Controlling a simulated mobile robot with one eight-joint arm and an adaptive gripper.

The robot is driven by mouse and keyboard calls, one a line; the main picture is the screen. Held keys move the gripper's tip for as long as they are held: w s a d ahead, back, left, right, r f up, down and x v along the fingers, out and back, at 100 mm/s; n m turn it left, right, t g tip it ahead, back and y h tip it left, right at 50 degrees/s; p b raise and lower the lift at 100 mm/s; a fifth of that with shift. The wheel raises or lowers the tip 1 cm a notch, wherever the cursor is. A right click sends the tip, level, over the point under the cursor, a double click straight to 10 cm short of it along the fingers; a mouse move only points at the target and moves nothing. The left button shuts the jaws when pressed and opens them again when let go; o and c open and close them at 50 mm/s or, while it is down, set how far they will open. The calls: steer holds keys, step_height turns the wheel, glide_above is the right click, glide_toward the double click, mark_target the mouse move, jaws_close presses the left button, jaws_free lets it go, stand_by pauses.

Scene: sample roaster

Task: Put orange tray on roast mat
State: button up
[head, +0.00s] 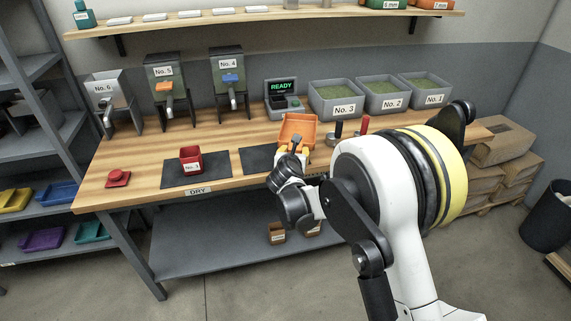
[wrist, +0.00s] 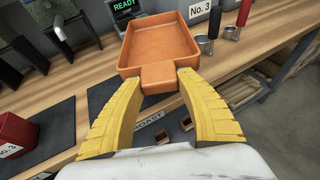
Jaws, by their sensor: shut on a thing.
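The orange tray (head: 298,129) is held up above the table's front part in the head view. In the wrist view the orange tray (wrist: 158,38) is empty, with its open side up and its handle tab towards me. My gripper (head: 293,148) is shut on that tab; the yellow fingers of my gripper (wrist: 164,80) press it from both sides. The dark roast mat (head: 257,161) lies on the table, partly hidden by the tray and my arm. In the wrist view the roast mat (wrist: 100,96) shows left of and below the tray, above the ROAST label (wrist: 148,117).
A red No. 3 cup (head: 191,160) stands on the dry mat (head: 212,173) to the left. A red lid-like piece (head: 117,178) lies farther left. The READY machine (head: 283,98) and grey bins (head: 337,98) stand behind. Red- and black-handled tools (head: 363,127) stand right of the tray.

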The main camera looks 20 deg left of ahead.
steer(key=b, duration=0.3)
glide_above(268, 170)
steer(key=s, duration=0.2)
steer(key=f, duration=0.6)
steer(key=shift+s+d, duration=0.15)
steer(key=shift+d, duration=0.25)
steer(key=shift+f+b, duration=0.8)
steer(key=shift+f, duration=1.1)
steer(key=shift+f, duration=0.2)
steer(key=o, duration=1.2)
steer(key=shift+o, duration=0.2)
steer(key=shift+r, duration=0.15)
